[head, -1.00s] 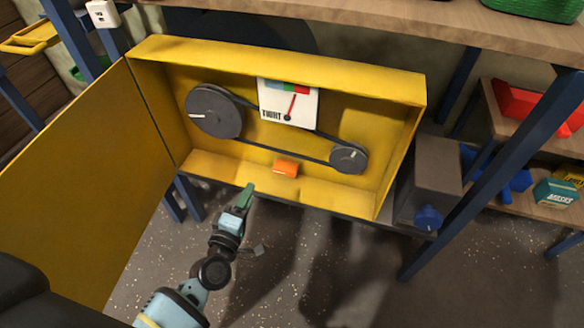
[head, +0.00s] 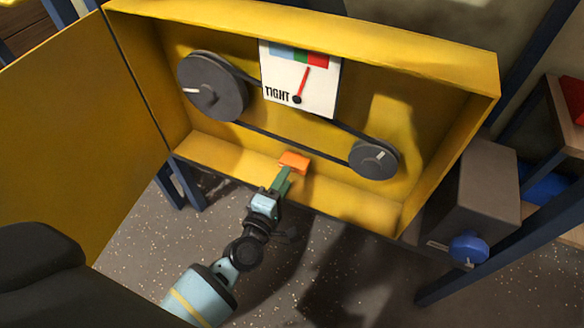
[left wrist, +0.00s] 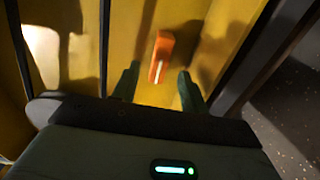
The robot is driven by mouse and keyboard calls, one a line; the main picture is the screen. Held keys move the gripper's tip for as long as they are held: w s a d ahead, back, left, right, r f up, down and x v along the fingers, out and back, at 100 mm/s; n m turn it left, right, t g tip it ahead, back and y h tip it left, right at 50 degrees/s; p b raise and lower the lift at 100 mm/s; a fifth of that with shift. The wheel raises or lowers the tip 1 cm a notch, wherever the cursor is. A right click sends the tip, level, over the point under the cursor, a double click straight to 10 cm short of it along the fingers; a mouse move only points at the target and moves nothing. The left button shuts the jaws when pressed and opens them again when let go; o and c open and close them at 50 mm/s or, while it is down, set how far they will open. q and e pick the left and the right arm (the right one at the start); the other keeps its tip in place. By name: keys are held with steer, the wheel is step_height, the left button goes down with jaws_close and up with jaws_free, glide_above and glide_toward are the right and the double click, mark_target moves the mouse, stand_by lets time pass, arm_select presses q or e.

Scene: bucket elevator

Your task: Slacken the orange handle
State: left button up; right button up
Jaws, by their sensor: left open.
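The orange handle (head: 294,161) sits low inside the yellow box, below the belt. It also shows in the left wrist view (left wrist: 161,57), ahead of and between my two green fingertips. My left gripper (head: 281,180) is just in front of the handle in the head view. In the left wrist view its fingers (left wrist: 158,84) are apart, with nothing held between them. I cannot tell whether they touch the handle. The gauge (head: 303,80) marked TIGHT has a red needle pointing up, near the green and red bands. My right gripper does not show.
The yellow box (head: 455,72) has its door (head: 80,130) swung open to the left. A dark belt runs around a large pulley (head: 212,88) and a small pulley (head: 373,158). A grey motor box with a blue knob (head: 468,248) stands at the right.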

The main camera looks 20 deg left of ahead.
mark_target(295, 163)
arm_select(q)
steer(key=w, duration=0.4)
steer(key=shift+d+f+b, duration=0.1)
steer(key=shift+b, duration=0.2)
steer(key=shift+w, duration=0.5)
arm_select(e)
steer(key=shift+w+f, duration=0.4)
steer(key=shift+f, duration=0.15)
arm_select(q)
steer(key=c, duration=0.6)
jaws_close()
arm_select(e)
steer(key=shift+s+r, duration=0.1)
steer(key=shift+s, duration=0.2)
